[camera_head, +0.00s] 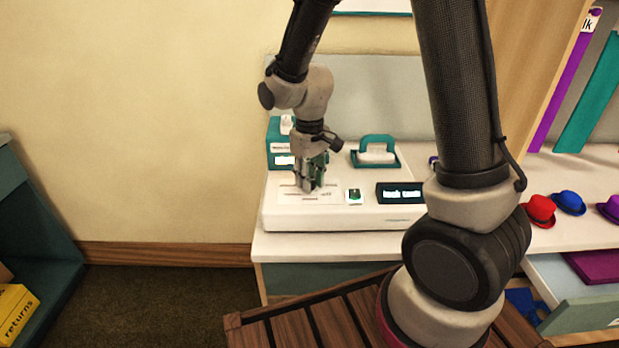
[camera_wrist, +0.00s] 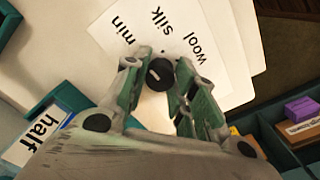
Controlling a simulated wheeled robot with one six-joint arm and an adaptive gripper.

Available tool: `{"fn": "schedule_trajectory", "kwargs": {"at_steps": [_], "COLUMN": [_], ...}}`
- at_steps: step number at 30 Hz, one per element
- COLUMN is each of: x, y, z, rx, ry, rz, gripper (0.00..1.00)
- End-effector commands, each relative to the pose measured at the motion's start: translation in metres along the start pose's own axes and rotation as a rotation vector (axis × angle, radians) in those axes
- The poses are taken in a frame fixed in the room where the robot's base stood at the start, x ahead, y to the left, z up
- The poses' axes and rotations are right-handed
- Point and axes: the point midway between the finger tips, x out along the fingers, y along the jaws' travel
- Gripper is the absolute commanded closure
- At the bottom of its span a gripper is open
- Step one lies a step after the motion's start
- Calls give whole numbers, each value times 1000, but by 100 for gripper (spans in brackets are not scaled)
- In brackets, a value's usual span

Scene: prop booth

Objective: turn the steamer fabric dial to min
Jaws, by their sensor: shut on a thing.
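The white steamer (camera_head: 340,218) stands on the counter, with a pale panel on its left part. My gripper (camera_head: 312,188) points down onto that panel and hides the dial in the head view. In the wrist view the fabric dial (camera_wrist: 159,76) is a round black knob with a short white mark. My gripper (camera_wrist: 160,80) is shut on it, one finger on each side. The labels min (camera_wrist: 120,23), silk (camera_wrist: 161,20) and wool (camera_wrist: 193,43) fan out beyond the dial. I cannot tell surely which label the mark points at.
A small display (camera_head: 401,193) and a green-marked switch (camera_head: 355,195) sit right of the dial panel. A teal-handled brush (camera_head: 377,150) and a teal box (camera_head: 280,145) stand behind. Small hats (camera_head: 540,210) lie at right. A slatted wooden surface (camera_head: 330,325) is in front.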

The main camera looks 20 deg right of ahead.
Motion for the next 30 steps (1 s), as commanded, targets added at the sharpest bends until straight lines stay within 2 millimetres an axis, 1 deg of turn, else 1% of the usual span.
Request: {"fn": "schedule_trajectory", "kwargs": {"at_steps": [9, 23, 24, 27, 30], "x": [0, 0, 0, 0, 0], "y": [0, 0, 0, 0, 0], "z": [0, 0, 0, 0, 0], "rx": [-90, -100, -100, -100, -100], "ry": [1, 1, 1, 1, 1], "rz": [0, 0, 0, 0, 0], "gripper": [97, 97, 66, 50, 50]}}
